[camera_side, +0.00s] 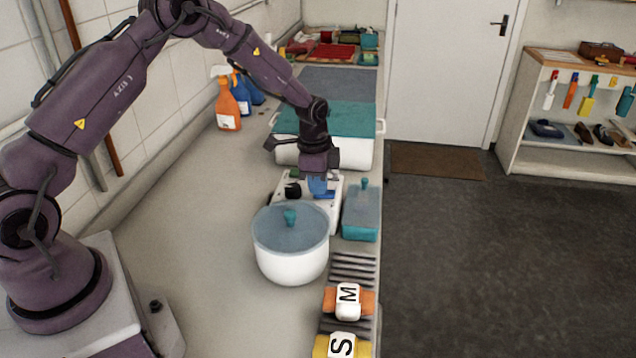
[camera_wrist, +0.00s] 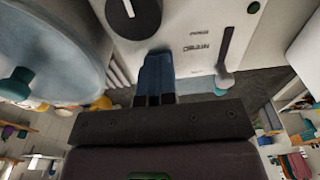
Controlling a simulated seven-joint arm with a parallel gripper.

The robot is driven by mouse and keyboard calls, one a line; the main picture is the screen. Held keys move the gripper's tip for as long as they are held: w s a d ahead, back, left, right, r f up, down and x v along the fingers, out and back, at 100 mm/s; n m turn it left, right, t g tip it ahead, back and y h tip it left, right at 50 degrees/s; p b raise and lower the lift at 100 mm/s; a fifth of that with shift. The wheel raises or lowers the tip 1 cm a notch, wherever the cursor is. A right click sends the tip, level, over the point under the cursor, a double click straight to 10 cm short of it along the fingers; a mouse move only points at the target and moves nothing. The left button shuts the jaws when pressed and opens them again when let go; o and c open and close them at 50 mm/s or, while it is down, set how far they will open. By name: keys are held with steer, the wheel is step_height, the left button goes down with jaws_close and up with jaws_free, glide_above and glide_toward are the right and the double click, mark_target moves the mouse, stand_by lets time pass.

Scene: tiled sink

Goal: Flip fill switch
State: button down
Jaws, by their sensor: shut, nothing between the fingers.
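A white unit (camera_side: 334,217) stands behind the lidded pot, with a black knob (camera_side: 292,190) on its face. I cannot tell for sure which control is the fill switch. My gripper (camera_side: 318,187) is shut and empty, low over the unit. In the wrist view its blue fingers (camera_wrist: 157,60) reach the panel's edge, below the knob and left of the lever. I cannot tell whether they touch the panel.
A white pot (camera_side: 291,262) with a blue-grey lid stands close in front. A teal lidded box (camera_side: 362,215) is right of the unit. A larger teal-topped white container (camera_side: 352,152) stands behind. An orange spray bottle (camera_side: 227,105) is by the wall. The left counter (camera_side: 185,220) is clear.

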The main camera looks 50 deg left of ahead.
steer(key=shift+w+d+f, duration=0.2)
steer(key=shift+w+d, duration=0.3)
steer(key=shift+d, duration=0.1)
step_height(320, 180, up, 14)
steer(key=s+a, duration=0.1)
steer(key=a, duration=0.1)
steer(key=s+d+r+n+t, duration=0.1)
steer(key=s+d+r+n, duration=0.2)
steer(key=s, duration=0.6)
steer(key=s+d+r+n+t, duration=0.2)
steer(key=s+r, duration=0.3)
steer(key=s, duration=0.4)
steer(key=s+d+r+n+t, duration=0.2)
steer(key=s+d+r+n, duration=0.2)
steer(key=s, duration=0.5)
steer(key=shift+s+r+y, duration=0.3)
steer(key=shift+s+r, duration=0.1)
steer(key=shift+r, duration=0.2)
